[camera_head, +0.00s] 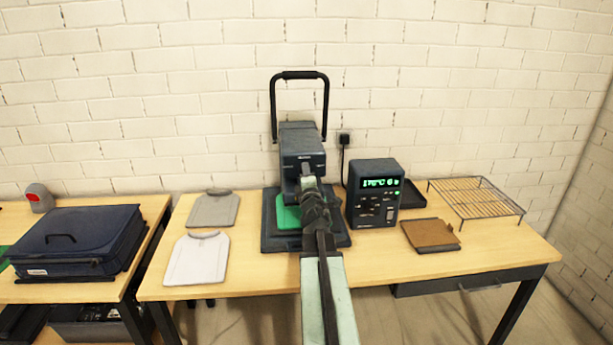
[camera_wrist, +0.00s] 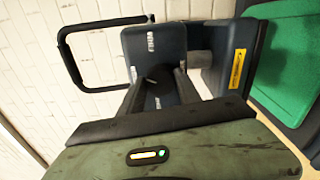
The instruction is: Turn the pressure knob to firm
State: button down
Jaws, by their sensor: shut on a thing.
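The dark heat press (camera_head: 297,135) stands on the table with its black loop handle raised behind its head. My gripper (camera_head: 306,172) reaches the front of the press head, below its top face. In the wrist view my two dark fingers (camera_wrist: 160,88) are closed in on the front of the press head (camera_wrist: 150,42). They are shut on the pressure knob, which is mostly hidden between them. I cannot read the knob's setting. A green pad (camera_head: 288,217) lies on the press's lower plate (camera_head: 270,237), and it also shows in the wrist view (camera_wrist: 290,70).
A control box (camera_head: 373,192) with a lit green display stands close to the right of the press. A brown pad (camera_head: 430,235) and wire rack (camera_head: 476,198) lie farther right. Grey (camera_head: 213,209) and white (camera_head: 197,259) shirts lie left. A dark case (camera_head: 75,240) sits on the left table.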

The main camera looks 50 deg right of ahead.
jog(key=shift+a+f+m+g, duration=0.1)
jog(key=shift+m+g, duration=0.05)
jog(key=shift+m, duration=2.1)
jog(key=shift+f+m+g, duration=0.1)
jog(key=shift+m+g, duration=0.05)
jog(key=shift+m, duration=2.1)
jog(key=c, duration=0.8)
grip_release()
jog(key=shift+w, duration=0.1)
jog(key=shift+c, duration=0.2)
